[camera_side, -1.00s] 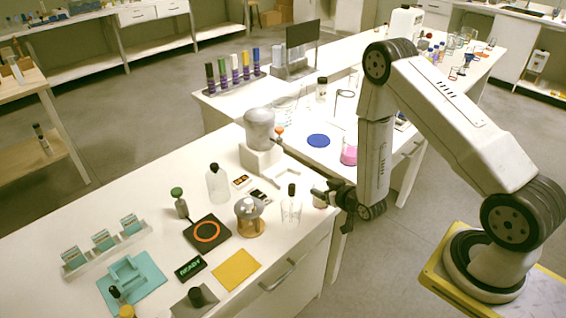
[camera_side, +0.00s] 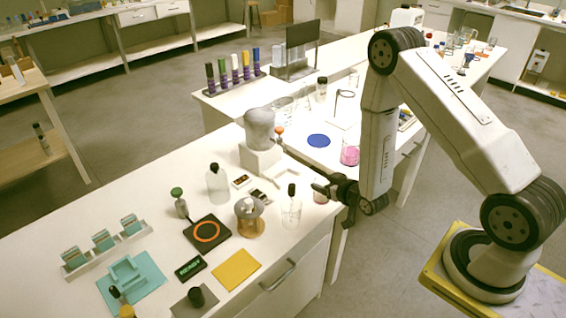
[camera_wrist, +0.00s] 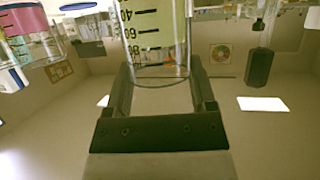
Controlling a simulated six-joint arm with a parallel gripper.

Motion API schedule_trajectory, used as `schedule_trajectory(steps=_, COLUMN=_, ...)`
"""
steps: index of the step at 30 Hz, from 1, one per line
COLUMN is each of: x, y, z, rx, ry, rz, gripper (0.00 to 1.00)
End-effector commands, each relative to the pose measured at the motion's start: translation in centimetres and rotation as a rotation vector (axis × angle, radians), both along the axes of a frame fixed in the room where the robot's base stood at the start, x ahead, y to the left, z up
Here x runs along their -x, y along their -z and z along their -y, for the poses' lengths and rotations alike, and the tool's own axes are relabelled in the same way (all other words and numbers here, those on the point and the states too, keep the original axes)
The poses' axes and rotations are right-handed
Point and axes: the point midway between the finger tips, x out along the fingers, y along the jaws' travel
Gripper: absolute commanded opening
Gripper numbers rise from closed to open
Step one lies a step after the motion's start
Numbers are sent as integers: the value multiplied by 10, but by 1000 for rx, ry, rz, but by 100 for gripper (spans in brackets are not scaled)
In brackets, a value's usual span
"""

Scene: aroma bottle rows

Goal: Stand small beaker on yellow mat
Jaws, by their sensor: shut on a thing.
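In the side view my gripper (camera_side: 322,190) is at the right end of the front bench, and the beaker (camera_side: 320,197) is small and partly hidden there. I cannot tell how far its base is from the bench top. The yellow mat (camera_side: 236,270) lies flat and bare near the bench's front edge, left of and nearer the camera than my gripper.
A clear bottle with a black dropper top (camera_side: 291,208) stands just left of my gripper. An orange-based glass device (camera_side: 249,218) stands between it and the yellow mat. A black hotplate (camera_side: 207,233), a READY display (camera_side: 190,268) and a dark cylinder on a grey mat (camera_side: 196,296) are near the mat.

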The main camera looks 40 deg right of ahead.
Motion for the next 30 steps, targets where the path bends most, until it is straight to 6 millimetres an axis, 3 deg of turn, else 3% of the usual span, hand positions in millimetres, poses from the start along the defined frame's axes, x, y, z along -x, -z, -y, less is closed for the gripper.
schedule_trajectory(steps=18, x=0, y=-94, z=0, rx=1, ry=0, rz=5, gripper=6)
schedule_trajectory(steps=30, x=0, y=-136, z=0, rx=1, ry=0, rz=4, gripper=6)
